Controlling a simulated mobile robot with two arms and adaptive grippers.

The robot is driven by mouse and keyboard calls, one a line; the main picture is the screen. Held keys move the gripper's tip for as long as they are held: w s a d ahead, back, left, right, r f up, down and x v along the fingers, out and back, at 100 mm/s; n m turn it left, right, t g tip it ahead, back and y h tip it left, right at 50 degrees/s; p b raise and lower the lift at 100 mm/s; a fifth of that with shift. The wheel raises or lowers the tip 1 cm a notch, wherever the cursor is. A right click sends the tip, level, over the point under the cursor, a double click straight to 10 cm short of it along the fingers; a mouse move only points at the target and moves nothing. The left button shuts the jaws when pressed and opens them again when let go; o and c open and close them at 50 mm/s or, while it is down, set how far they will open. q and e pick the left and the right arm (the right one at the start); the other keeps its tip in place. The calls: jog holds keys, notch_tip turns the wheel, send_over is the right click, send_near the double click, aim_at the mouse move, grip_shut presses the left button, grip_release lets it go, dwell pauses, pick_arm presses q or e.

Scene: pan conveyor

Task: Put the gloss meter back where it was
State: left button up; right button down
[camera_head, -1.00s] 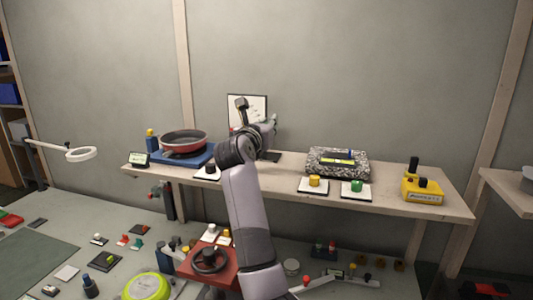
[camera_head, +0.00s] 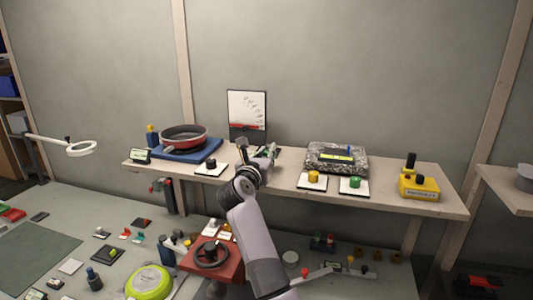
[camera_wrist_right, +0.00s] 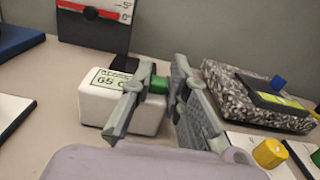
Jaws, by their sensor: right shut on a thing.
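The gloss meter (camera_wrist_right: 122,103) is a white box with a pale green screen and a green knob on top, seen in the right wrist view. My right gripper (camera_wrist_right: 160,84) is shut on the green knob. In the head view my right gripper (camera_head: 264,152) is low over the middle of the shelf (camera_head: 285,165), in front of the chart board (camera_head: 247,110). The arm mostly hides the meter there. I cannot tell whether its base touches the shelf. My left gripper is not in view.
Left of the gripper are a white pad with a black knob (camera_head: 211,168) and a red pan (camera_head: 184,138) on a blue stand. Right are a speckled block (camera_head: 318,168), pads with yellow (camera_head: 314,176) and green (camera_head: 355,182) knobs, and a yellow box (camera_head: 420,189). The lower bench is crowded.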

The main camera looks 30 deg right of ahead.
jog(key=c, duration=2)
grip_release()
jog(key=shift+f, duration=0.15)
jog(key=o, duration=0.5)
jog(key=shift+c, duration=0.2)
jog(key=b+v, duration=0.4)
jog(key=v, duration=0.8)
jog(key=shift+r, duration=0.25)
